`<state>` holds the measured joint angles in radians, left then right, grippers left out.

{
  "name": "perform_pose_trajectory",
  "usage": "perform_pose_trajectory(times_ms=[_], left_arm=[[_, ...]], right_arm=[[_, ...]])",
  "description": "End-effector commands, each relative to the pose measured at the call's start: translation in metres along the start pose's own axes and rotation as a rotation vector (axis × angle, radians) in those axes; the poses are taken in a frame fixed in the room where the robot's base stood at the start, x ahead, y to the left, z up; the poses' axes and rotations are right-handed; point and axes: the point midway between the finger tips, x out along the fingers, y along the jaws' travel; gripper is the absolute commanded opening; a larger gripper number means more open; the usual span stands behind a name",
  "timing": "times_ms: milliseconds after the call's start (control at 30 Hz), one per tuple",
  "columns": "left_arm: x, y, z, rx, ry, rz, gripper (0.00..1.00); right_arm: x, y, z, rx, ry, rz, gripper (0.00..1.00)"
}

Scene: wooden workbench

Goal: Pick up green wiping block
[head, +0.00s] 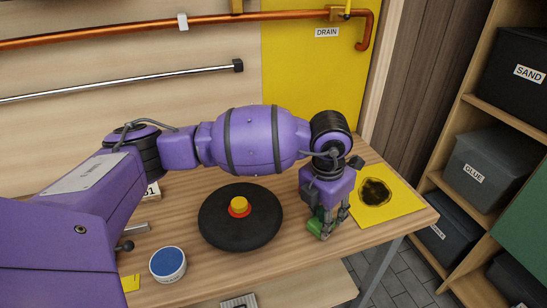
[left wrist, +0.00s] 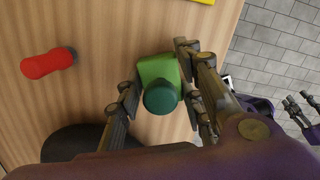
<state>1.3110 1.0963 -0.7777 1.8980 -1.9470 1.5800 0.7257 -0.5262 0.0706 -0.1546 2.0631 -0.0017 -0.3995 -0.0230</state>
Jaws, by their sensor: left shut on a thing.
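The green wiping block (head: 315,225) is at the right part of the workbench, partly hidden by my left gripper (head: 325,228). In the left wrist view the block (left wrist: 158,68) shows bright green with a round dark green knob (left wrist: 162,97). My left gripper (left wrist: 158,92) is shut on it, with fingers on both sides. I cannot tell whether the block touches the bench. My right gripper (left wrist: 298,105) shows at the right edge of the left wrist view, its fingers apart and empty, away from the block.
A yellow sheet with a dark stain (head: 376,192) lies right of my left gripper. A black disc with a red and yellow knob (head: 240,215) and a blue-topped tin (head: 168,263) stand to the left. A red object (left wrist: 48,63) lies on the bench. Shelves (head: 480,190) stand at right.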

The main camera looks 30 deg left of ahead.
Motion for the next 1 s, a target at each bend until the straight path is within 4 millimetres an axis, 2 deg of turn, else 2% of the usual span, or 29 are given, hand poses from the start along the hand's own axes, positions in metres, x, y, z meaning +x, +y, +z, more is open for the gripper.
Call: perform_pose_trajectory(times_ms=[267,367,500,667,800,1000], left_arm=[[-0.006,0.000,0.002,0.001,-0.005,0.000,0.08],[-0.014,-0.001,0.004,0.002,-0.007,-0.001,0.08],[-0.035,-0.001,0.007,0.002,-0.009,0.000,0.08],[-0.070,0.007,-0.018,0.002,-0.008,0.003,0.08],[-0.103,0.015,-0.045,0.001,-0.005,0.006,0.08],[-0.127,0.026,-0.090,-0.001,-0.001,0.005,0.08]], right_arm=[[0.000,0.000,0.000,0.000,0.000,0.000,0.40],[0.001,0.000,0.001,0.000,-0.001,0.000,0.40],[0.001,0.000,0.003,0.000,-0.003,0.000,0.40],[0.000,0.000,0.002,-0.001,-0.003,0.000,0.40],[0.000,0.000,0.002,-0.001,-0.003,0.000,0.40],[0.002,0.000,0.005,-0.001,-0.007,-0.001,0.40]])
